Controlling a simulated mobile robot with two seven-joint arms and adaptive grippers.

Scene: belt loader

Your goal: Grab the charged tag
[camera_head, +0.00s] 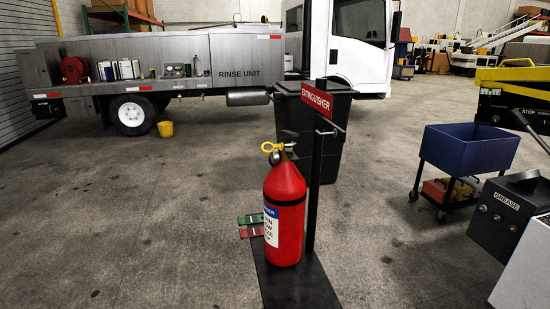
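A red fire extinguisher (284,215) with a yellow ring at its top stands upright on the black base plate (300,290) of a stand. The stand's post carries a red EXTINGUISHER sign (317,98) and small hooks near its top. Left of the extinguisher, partly hidden behind it, are a green tag (249,219) and a red tag (250,231), close together. Their lettering is too small to read, so I cannot tell which is the charged tag. Neither of my grippers is in view.
A dark bin (310,120) stands behind the post. A blue cart (468,148) and a dark box marked GREASE (508,205) are on the right. The floor at left is clear.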

